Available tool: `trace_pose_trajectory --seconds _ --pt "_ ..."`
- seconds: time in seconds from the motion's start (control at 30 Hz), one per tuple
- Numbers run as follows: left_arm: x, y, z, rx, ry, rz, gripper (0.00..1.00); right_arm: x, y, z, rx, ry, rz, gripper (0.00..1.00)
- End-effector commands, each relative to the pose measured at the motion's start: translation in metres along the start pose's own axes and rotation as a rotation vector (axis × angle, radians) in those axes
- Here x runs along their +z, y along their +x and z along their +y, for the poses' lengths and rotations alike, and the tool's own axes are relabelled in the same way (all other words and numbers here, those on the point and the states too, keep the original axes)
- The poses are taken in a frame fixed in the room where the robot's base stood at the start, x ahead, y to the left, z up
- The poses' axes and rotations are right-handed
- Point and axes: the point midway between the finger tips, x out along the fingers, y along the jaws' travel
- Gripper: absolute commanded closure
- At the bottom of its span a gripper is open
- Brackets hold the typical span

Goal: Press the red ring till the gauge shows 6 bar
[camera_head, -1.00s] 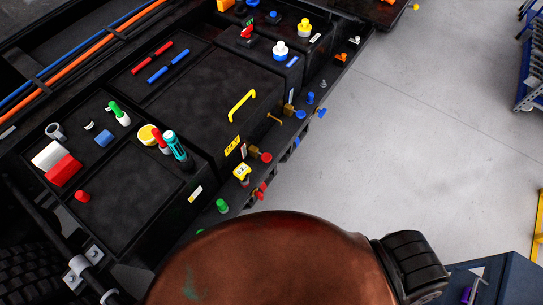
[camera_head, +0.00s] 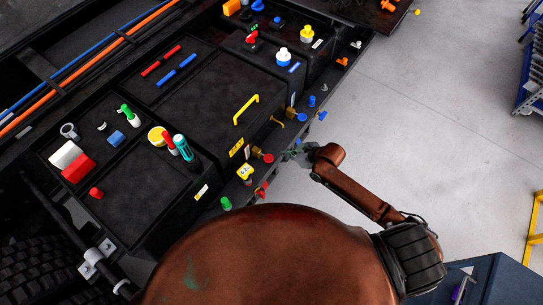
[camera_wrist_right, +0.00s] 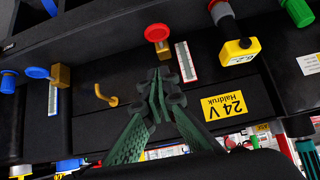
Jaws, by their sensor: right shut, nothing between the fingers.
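A small yellow gauge (camera_head: 246,172) sits on the front edge of the black truck unit; it also shows upside down in the right wrist view (camera_wrist_right: 239,51). Its small display is too small to read. Beside it, a grey fitting shows a red part, probably the red ring (camera_wrist_right: 217,3), cut by the wrist view's top edge. In the head view a red part (camera_head: 261,190) shows near the gauge. My right gripper (camera_head: 290,154) is shut and empty, apart from the gauge. In the right wrist view its green fingers meet (camera_wrist_right: 157,78). My left gripper is not in view.
A blue knob (camera_wrist_right: 38,72) and a yellow hook (camera_wrist_right: 105,96) are close by. A yellow "24 V" label (camera_wrist_right: 227,106) is on the panel. Grey floor (camera_head: 420,120) is free beside the unit.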

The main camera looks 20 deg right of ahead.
Motion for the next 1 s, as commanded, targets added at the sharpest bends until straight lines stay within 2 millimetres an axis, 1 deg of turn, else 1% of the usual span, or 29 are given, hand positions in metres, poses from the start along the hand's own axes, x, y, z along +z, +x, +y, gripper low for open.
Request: trace_pose_trajectory --seconds 0.03,0.1,0.37,0.47,0.53,0.67,1.0 --pt "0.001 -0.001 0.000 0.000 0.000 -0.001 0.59 -0.004 -0.003 -0.004 -0.008 -0.008 0.001 1.00" --pt "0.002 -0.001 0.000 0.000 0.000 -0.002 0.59 -0.006 -0.004 -0.006 -0.012 -0.012 0.002 1.00" --pt "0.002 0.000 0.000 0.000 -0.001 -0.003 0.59 -0.006 -0.004 -0.005 -0.011 -0.010 0.004 1.00" --pt "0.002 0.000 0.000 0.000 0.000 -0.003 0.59 -0.006 0.000 -0.005 -0.011 -0.009 0.004 1.00" --pt "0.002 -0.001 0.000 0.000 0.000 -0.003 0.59 -0.007 0.006 -0.005 -0.011 -0.008 0.005 1.00" --pt "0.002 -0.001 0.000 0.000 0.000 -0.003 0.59 -0.007 0.027 -0.006 -0.011 -0.008 0.006 1.00" --pt "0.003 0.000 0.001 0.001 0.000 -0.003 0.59 -0.007 0.097 -0.006 -0.011 -0.008 0.004 1.00"
